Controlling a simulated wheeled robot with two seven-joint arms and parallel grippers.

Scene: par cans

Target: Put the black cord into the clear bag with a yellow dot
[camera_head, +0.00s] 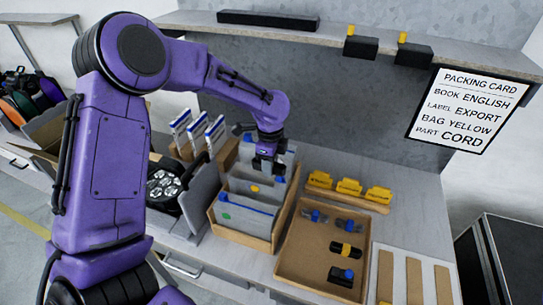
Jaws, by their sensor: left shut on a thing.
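My left gripper (266,168), on the purple arm, is over the bag box (243,240), at the bag with a yellow dot (255,188). It is shut on a small dark thing, largely hidden by the fingers; I cannot tell for certain if this is the black cord. A blue bit shows beside the fingertips. The yellow-dot bag stands in the box behind a bag with a green dot (226,216); its mouth is partly hidden by my gripper. My right gripper is not in view.
A brown tray (298,262) right of the box holds several small dark parts, one with a yellow band (346,250). Yellow pieces (348,187) stand behind it. White booklets (198,130) stand left of the gripper. A shelf (300,33) runs overhead; a packing card (465,107) hangs right.

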